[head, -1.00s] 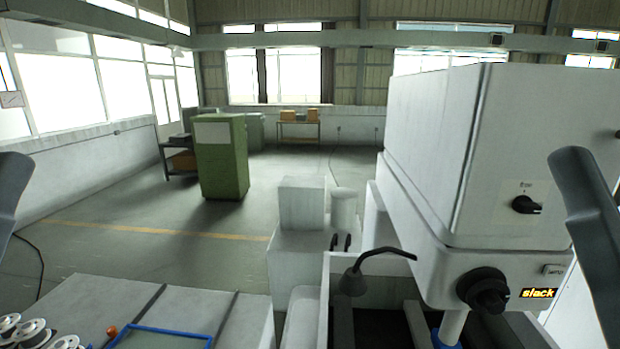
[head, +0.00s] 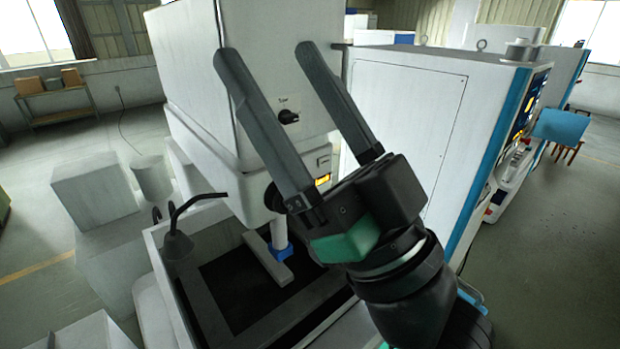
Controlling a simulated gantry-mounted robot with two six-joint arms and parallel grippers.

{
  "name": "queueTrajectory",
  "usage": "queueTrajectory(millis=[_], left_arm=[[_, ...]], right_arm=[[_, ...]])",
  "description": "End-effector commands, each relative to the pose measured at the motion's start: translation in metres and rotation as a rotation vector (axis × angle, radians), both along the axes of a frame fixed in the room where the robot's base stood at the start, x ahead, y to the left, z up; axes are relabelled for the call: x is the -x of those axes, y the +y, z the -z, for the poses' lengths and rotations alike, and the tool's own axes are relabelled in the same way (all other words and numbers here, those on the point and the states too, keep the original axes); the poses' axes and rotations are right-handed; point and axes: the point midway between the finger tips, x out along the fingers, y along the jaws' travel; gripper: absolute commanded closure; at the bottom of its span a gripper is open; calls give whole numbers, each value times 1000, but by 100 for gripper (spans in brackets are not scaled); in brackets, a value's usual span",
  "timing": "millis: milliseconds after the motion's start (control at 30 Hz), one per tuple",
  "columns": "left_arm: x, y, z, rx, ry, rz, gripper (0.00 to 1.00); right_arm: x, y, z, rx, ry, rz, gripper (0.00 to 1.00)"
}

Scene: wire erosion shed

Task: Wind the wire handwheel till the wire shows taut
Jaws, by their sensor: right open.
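The wire handwheel (head: 270,197) is a black knob low on the front of the white machine head (head: 190,80). Most of it is hidden behind a finger of my right gripper (head: 262,52); only a dark edge shows. The small yellow wire display (head: 323,181) is partly covered by the gripper, and I cannot read its word now. My right gripper is open and empty, its two long grey fingers pointing up across the front of the head. My left gripper is out of view.
A small black selector knob (head: 289,117) shows between the fingers. Below the head is an open tank (head: 190,300) with a bent black lamp (head: 178,243) at its left rim. A white cabinet (head: 405,130) stands to the right. Open floor (head: 560,260) lies at far right.

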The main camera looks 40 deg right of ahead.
Motion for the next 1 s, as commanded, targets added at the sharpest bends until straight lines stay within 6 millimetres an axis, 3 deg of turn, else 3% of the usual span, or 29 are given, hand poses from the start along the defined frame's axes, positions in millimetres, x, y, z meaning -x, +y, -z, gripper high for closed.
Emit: queueTrajectory(millis=[600, 700, 767, 800, 867, 933, 1000], left_arm=[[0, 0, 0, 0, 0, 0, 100], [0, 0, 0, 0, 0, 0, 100], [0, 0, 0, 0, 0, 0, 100], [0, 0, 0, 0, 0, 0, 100], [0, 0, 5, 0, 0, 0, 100], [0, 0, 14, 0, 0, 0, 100], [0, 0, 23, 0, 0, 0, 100]], right_arm=[[0, 0, 0, 0, 0, 0, 24], [0, 0, 0, 9, 0, 10, 38], [-4, 4, 2, 46, 11, 25, 41], [-20, 13, 13, 93, 59, 16, 41], [-56, 15, 53, 156, 177, 10, 41], [-95, -7, 119, 202, 336, 28, 41], [-123, -43, 192, 214, 497, 51, 41]])
